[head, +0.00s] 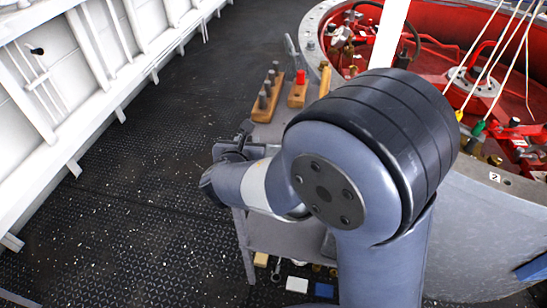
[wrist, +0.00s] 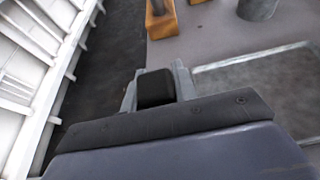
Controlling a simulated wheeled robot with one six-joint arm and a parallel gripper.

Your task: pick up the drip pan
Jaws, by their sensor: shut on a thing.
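The drip pan (wrist: 252,60) shows in the wrist view as a flat grey tray with a thin, pale raised rim, lying to the right of my gripper. Its right part runs out of the frame. My gripper (wrist: 155,88) is at the pan's left edge, its dark fingertip block between grey side pieces. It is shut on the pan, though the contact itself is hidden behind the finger. In the head view my gripper (head: 238,143) is at the left edge of the grey bench, and my arm hides the pan.
Wooden blocks with grey pegs (head: 265,98) and one with a red top (head: 298,90) stand on the bench (head: 268,131). A large round housing with red insides (head: 480,195) is at right. White ribbed wall (head: 90,70) is at left; dark floor (head: 150,150) between is clear.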

